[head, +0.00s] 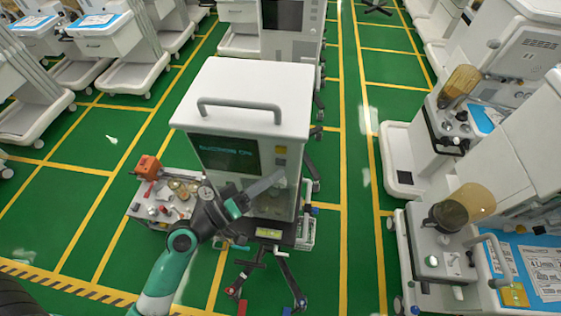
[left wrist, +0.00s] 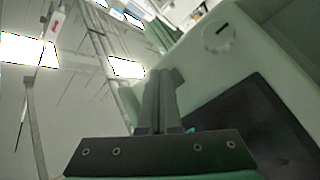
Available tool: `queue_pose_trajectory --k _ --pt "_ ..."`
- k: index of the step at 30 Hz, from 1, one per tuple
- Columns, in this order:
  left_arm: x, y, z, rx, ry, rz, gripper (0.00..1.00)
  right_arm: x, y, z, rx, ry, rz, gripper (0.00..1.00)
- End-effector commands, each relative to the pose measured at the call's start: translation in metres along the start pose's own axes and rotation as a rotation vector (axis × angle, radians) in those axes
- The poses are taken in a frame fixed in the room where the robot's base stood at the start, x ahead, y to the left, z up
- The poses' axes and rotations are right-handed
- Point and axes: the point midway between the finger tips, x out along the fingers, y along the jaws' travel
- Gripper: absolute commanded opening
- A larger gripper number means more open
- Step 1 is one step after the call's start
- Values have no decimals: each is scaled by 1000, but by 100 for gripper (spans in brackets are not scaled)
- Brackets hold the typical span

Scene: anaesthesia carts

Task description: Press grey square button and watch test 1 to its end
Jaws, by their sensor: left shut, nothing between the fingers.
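A white cart-top machine (head: 250,85) with a carry handle stands in the middle of the head view. Its dark screen (head: 226,153) shows cyan text, too blurred to read surely. Small squarish controls (head: 281,150) sit to the right of the screen; I cannot tell which is the grey square button. My left gripper (head: 277,180) is in front of the machine, just below these controls, with its fingers together and nothing held. In the left wrist view the shut fingers (left wrist: 160,98) show before a pale panel with a round knob (left wrist: 218,38). Contact cannot be told. My right gripper is not seen.
Other carts line both sides. The green floor with yellow lines is clear right of the machine.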

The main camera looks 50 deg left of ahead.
Motion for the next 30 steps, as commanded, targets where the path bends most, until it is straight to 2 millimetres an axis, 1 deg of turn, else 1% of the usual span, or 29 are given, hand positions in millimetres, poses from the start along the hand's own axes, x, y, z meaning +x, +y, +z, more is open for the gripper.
queue_pose_trajectory --k 10,30 --pt "6 -4 -4 0 1 0 0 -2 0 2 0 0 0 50" --pt "9 -7 -6 0 0 -1 0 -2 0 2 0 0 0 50"
